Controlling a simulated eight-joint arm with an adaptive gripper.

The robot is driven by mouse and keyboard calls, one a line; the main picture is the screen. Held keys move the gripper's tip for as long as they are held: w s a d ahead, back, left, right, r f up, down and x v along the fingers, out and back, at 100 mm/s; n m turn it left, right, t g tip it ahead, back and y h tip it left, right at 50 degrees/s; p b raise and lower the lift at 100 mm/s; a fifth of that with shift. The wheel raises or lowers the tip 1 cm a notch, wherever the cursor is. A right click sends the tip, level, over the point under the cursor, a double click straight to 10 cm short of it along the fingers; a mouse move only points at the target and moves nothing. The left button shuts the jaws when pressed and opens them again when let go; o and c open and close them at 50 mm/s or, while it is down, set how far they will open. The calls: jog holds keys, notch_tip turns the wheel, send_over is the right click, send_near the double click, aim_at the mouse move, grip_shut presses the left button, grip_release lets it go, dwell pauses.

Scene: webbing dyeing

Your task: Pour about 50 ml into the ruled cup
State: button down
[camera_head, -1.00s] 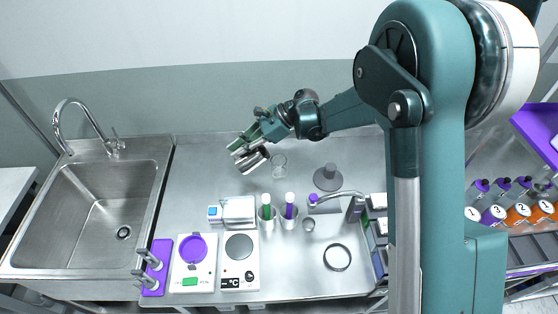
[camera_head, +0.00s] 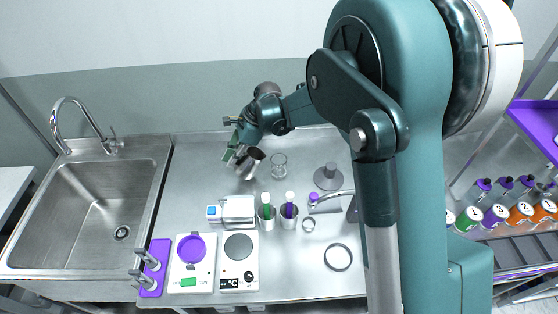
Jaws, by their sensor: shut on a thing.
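My gripper (camera_head: 235,152) is at the back middle of the steel bench, shut on a small metal cup (camera_head: 249,161). The metal cup is held tilted, with its dark mouth toward the right. A clear glass cup (camera_head: 279,167) stands upright on the bench just right of the metal cup, with a gap between them. It appears to be the ruled cup, but its marks are too small to read. I cannot see any liquid in either vessel.
A grey stand with a round base (camera_head: 328,178) is right of the glass. A sink (camera_head: 92,210) lies left.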

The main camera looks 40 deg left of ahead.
jog(key=shift+s+a+f+t+h+b, duration=0.25)
jog(key=shift+s+f+t+h+b, duration=0.15)
jog(key=shift+f, duration=0.2)
jog(key=shift+s+a+f+t+h+b, duration=0.15)
jog(key=shift+s+a+f+t+h, duration=0.15)
jog(key=shift+f+t, duration=0.3)
jog(key=shift+s+a+f+t+h+b, duration=0.2)
jog(key=shift+s+f+t+h+b, duration=0.15)
jog(key=shift+f, duration=0.25)
jog(key=shift+s+a+f+t+h+b, duration=0.15)
jog(key=shift+f+t+h+b, duration=0.15)
jog(key=shift+f+t+h, duration=0.15)
jog(key=shift+a+f+t+h+b, duration=0.1)
jog(key=shift+f+t+h+b, duration=0.2)
jog(key=shift+f+t, duration=0.15)
